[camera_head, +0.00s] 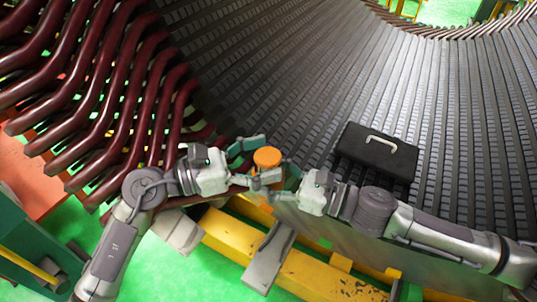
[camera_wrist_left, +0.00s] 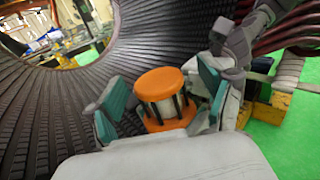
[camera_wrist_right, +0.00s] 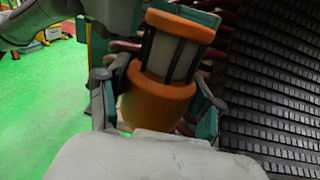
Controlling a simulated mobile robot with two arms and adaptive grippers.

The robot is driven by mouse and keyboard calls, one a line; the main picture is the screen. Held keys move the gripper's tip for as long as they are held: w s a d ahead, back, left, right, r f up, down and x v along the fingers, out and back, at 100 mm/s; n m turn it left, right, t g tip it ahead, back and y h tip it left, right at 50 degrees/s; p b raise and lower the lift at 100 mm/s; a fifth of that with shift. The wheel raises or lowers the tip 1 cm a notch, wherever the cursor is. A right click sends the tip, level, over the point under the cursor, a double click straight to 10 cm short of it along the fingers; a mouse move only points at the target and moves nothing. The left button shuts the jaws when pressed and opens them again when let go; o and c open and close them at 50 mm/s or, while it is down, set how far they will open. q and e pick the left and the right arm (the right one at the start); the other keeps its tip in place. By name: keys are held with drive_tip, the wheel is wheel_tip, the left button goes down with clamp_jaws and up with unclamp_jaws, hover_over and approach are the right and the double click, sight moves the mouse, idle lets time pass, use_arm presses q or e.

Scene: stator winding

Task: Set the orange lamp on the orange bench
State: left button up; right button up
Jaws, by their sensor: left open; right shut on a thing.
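The orange lamp (camera_head: 267,157) has an orange cap, a pale middle with dark bars and an orange base. My right gripper (camera_wrist_right: 155,103) is shut on the lamp around its lower orange part, and the lamp (camera_wrist_right: 170,65) looks tilted in the right wrist view. My left gripper (camera_wrist_left: 160,98) is open, with its fingers on either side of the lamp (camera_wrist_left: 165,95); I cannot tell whether they touch it. A flat orange-red surface (camera_head: 25,178) shows at the left of the head view, partly hidden by dark red bars. I cannot tell whether it is the orange bench.
The ribbed grey stator wall (camera_head: 300,70) curves behind both arms. Bent dark red winding bars (camera_head: 110,90) crowd the left. A black case (camera_head: 377,150) with a pale handle rests on the ribs. A yellow beam (camera_head: 240,245) lies below, over green floor (camera_head: 190,275).

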use_arm(q)
drive_tip(key=shift+w+d, duration=0.15)
drive_tip(key=shift+d, duration=0.4)
drive_tip(key=c, duration=1.3)
drive_tip(key=shift+c, duration=0.6)
use_arm(e)
drive_tip(key=o, duration=1.4)
